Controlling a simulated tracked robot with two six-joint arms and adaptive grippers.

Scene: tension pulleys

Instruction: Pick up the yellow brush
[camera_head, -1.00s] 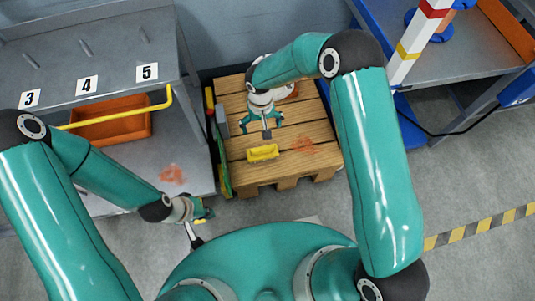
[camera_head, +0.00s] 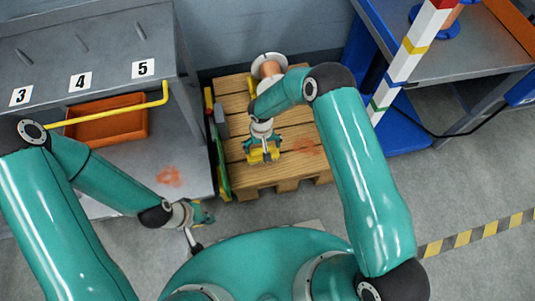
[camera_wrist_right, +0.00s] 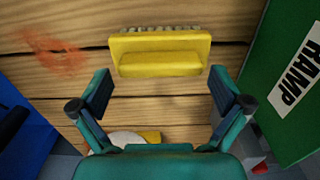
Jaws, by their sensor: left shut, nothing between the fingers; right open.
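The yellow brush (camera_head: 256,158) lies on the wooden pallet (camera_head: 290,176), partly covered by my right gripper in the head view. My right gripper (camera_head: 262,147) is over it. In the right wrist view, the brush (camera_wrist_right: 160,50) shows its yellow back and raised grip, with bristles along the far edge. My right gripper's fingers (camera_wrist_right: 158,88) are spread wide, one to each side below the brush, with nothing between them. My left gripper (camera_head: 207,216) is shut and empty, low over the floor left of the pallet.
A green board marked RAMP (camera_wrist_right: 288,95) stands along the pallet's side. A copper-coloured spool (camera_head: 268,68) is at the pallet's back. An orange bin (camera_head: 108,126) sits under the numbered grey shelf (camera_head: 95,45). A striped pole (camera_head: 412,55) stands at the right.

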